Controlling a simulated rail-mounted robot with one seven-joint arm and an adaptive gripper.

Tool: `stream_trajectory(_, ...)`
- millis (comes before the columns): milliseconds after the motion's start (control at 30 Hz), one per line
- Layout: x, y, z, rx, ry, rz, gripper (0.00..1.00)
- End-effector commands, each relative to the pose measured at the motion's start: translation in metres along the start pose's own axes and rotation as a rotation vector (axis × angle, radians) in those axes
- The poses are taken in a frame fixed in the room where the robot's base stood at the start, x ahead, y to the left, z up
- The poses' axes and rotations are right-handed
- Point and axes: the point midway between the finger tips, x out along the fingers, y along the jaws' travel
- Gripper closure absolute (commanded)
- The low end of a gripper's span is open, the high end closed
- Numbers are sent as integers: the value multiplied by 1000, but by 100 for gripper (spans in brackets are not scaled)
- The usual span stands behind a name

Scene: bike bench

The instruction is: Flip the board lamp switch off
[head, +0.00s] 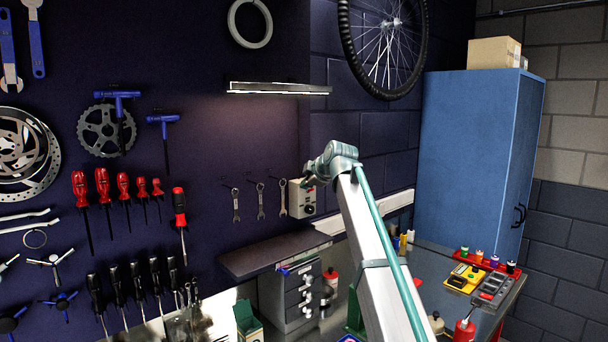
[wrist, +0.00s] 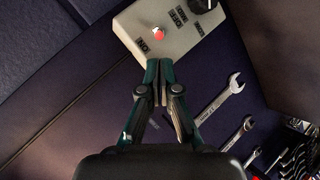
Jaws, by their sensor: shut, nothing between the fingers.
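The switch box (head: 302,200) is a pale box on the dark wall board, partly hidden behind my gripper in the head view. In the wrist view the box (wrist: 178,48) shows a red-tipped switch (wrist: 158,32), printed labels and a dark knob (wrist: 202,4). My gripper (wrist: 159,65) is shut and empty. Its fingertips are at the box's near edge in that view, just below the red switch; I cannot tell whether they touch the box. In the head view my gripper (head: 312,180) is at the box's top. The board lamp (head: 278,89) is lit along its underside.
Several wrenches (head: 260,201) hang left of the box in the head view; some show in the wrist view (wrist: 222,98). A dark shelf (head: 275,254) is below, above a small drawer unit (head: 303,295). A blue cabinet (head: 465,160) stands right.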

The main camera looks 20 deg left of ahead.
Motion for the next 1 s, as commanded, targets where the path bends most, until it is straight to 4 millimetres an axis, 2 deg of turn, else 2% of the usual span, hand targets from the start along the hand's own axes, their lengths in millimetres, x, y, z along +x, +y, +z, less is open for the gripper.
stream_trajectory(200, 3, 0, 14, 1, 0, 0, 100)
stream_trajectory(667, 4, -1, 17, 1, 2, 3, 100)
stream_trajectory(1000, 1, -1, 27, 15, 23, 47, 100)
